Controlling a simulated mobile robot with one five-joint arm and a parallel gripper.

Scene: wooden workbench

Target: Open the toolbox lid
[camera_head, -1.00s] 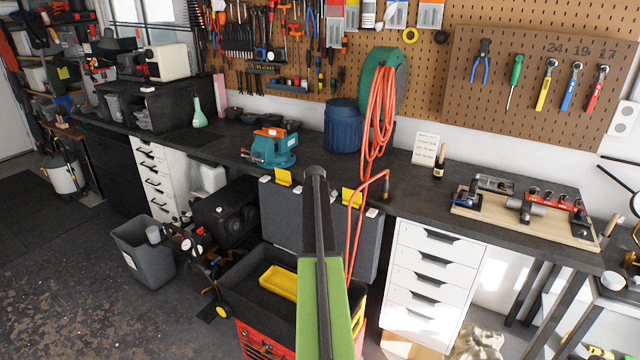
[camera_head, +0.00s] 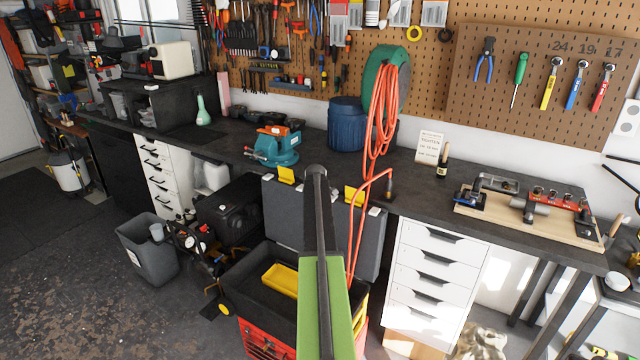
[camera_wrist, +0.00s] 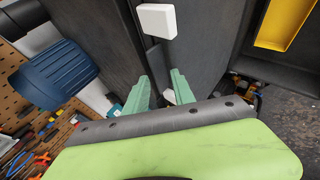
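The toolbox has a red body (camera_head: 262,343) with a black open top holding a yellow tray (camera_head: 281,280). Its dark grey lid (camera_head: 283,215) stands upright behind the opening, against the bench front, with yellow latches (camera_head: 286,175) along its top edge. In the head view my arm hides the fingers and part of the lid.
An orange hose (camera_head: 384,110) hangs from a green reel, down past the lid's right side. White drawers (camera_head: 436,285) stand to the right. A grey bin (camera_head: 147,250) and a black machine (camera_head: 229,208) stand to the left.

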